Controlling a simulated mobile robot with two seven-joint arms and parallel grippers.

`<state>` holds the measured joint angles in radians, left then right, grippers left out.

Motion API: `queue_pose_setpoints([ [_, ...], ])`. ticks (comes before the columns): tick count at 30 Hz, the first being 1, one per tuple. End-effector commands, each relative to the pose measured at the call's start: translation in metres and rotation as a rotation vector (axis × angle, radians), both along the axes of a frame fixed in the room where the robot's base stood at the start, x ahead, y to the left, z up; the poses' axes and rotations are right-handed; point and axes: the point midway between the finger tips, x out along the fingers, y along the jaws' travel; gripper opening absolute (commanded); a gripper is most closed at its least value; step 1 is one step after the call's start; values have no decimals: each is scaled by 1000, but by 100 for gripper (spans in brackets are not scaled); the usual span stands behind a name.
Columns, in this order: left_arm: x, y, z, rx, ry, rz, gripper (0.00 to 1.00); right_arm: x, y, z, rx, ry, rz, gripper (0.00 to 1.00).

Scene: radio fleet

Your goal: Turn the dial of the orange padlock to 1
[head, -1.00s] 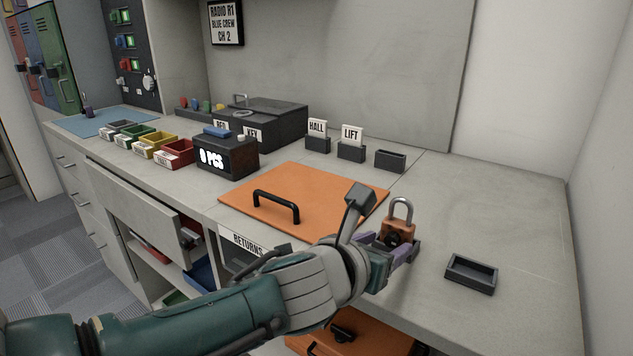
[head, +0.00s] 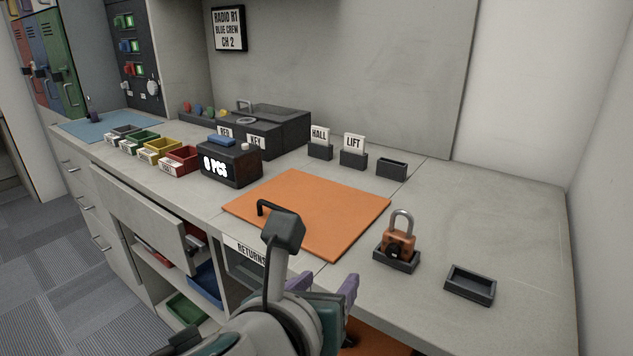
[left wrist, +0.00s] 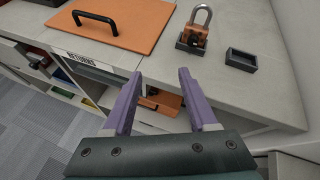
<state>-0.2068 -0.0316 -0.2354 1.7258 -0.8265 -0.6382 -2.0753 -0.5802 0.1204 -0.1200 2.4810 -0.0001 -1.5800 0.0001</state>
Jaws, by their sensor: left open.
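The orange padlock (head: 398,240) stands upright in a small dark holder (head: 396,263) on the worktop, with its grey shackle up. A black dial (head: 394,251) is on its front face; its setting is too small to read. The padlock also shows at the top of the left wrist view (left wrist: 194,34). My left gripper (head: 338,292) is open and empty, in front of the worktop's edge, to the left of and nearer than the padlock. Its two purple fingers (left wrist: 155,88) are apart and touch nothing. My right gripper is not in view.
An empty dark tray (head: 470,285) lies right of the padlock. An orange board (head: 330,215) with a black handle lies to the left. An open drawer (head: 145,215) juts out at left. The worktop right of the padlock is mostly clear.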

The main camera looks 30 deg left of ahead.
Motion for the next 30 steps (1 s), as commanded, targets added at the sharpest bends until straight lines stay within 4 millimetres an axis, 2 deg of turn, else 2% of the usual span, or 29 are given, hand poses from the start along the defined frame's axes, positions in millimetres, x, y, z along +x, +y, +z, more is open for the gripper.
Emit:
queue_pose_setpoints([
  [6,-30,23,2,-407,3,317,58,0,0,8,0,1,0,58],
  [13,-64,34,3,-807,0,660,58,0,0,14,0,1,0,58],
  [24,-125,30,12,-1351,-1,1239,58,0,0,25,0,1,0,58],
  [30,-153,21,20,-1541,-1,1520,58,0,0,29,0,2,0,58],
])
